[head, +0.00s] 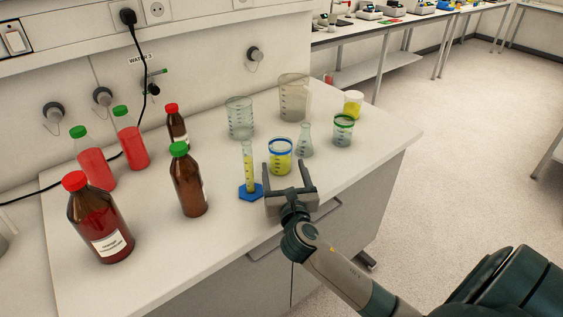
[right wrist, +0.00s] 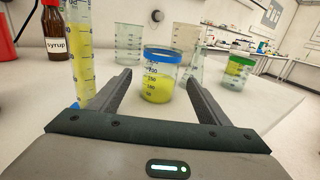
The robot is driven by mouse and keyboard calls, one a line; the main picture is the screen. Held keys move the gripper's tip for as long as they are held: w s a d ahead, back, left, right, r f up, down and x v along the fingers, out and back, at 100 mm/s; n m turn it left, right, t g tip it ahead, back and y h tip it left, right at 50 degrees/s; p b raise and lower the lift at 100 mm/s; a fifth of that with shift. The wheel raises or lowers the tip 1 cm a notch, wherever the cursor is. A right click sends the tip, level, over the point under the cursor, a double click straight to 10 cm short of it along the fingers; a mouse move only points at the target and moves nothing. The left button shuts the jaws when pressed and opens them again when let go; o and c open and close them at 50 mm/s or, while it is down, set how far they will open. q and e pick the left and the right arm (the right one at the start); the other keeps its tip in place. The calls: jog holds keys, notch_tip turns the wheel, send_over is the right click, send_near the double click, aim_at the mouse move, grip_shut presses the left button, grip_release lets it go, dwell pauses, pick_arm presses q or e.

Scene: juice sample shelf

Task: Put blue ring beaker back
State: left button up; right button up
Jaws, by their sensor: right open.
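The blue ring beaker (head: 280,157) stands upright on the white counter, holding yellow liquid. In the right wrist view the blue ring beaker (right wrist: 160,75) is just beyond and between the finger tips. My right gripper (head: 287,172) is open and empty, its two fingers pointing at the beaker from the counter's front side. In the right wrist view the right gripper (right wrist: 158,85) has one finger on each side of the beaker's line, apart from it. My left gripper is not in view.
A measuring cylinder (head: 249,170) with a blue base stands close left of the gripper. A flask (head: 305,141), a green ring beaker (head: 343,130) and large clear beakers (head: 293,98) stand near. Brown bottles (head: 188,185) and red bottles fill the left side. The front right counter is free.

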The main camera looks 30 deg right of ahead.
jog(key=shift+v, duration=0.85)
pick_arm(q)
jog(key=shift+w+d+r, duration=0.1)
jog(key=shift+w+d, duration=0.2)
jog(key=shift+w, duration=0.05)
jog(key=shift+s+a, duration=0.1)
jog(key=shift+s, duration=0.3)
